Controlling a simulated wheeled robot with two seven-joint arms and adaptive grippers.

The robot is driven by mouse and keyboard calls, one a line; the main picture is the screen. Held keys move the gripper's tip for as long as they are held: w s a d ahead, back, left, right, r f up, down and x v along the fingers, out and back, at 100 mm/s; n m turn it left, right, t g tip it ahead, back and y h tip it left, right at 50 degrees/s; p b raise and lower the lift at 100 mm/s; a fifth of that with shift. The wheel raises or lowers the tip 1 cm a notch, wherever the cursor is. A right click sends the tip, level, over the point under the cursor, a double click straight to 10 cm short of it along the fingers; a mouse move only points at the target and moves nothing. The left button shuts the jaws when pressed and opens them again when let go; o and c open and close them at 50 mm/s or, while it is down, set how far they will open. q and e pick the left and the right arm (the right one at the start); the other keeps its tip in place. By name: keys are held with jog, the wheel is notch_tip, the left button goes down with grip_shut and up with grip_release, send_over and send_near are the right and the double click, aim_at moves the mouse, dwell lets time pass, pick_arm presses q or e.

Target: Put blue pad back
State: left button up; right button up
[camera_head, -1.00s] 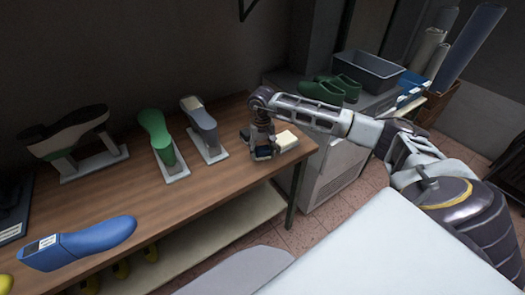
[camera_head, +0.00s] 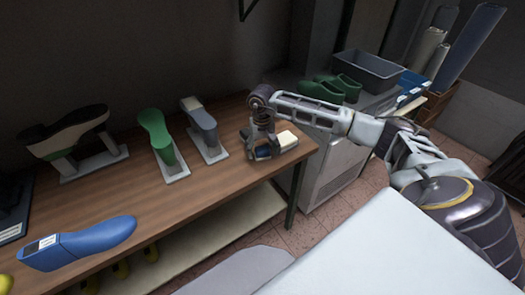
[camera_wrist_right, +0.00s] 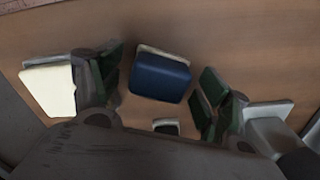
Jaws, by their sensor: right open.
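The blue pad (camera_wrist_right: 160,78) lies on the wooden table with a pale edge showing under it. It also shows as a small dark blue patch (camera_head: 263,152) under my right gripper in the head view. My right gripper (camera_head: 263,150) is open and low at the table's right end. In the right wrist view its dark green finger pads (camera_wrist_right: 157,88) stand apart on either side of the blue pad, with visible gaps. My left gripper is not in view.
A cream pad (camera_head: 286,140) lies close beside the right gripper. A grey shoe last (camera_head: 201,122) and a green one (camera_head: 156,130) stand to the left. A blue last (camera_head: 95,240) lies near the front edge. A small dark piece (camera_wrist_right: 166,126) sits near the blue pad.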

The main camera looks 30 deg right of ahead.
aim_at(262, 148)
notch_tip(262, 148, up, 10)
jog(key=shift+w+r+b, duration=0.1)
jog(key=shift+r+b, duration=0.05)
jog(key=shift+b, duration=0.2)
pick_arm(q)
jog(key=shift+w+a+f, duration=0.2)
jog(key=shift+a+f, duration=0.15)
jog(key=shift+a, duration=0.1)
pick_arm(e)
jog(key=shift+r, duration=0.6)
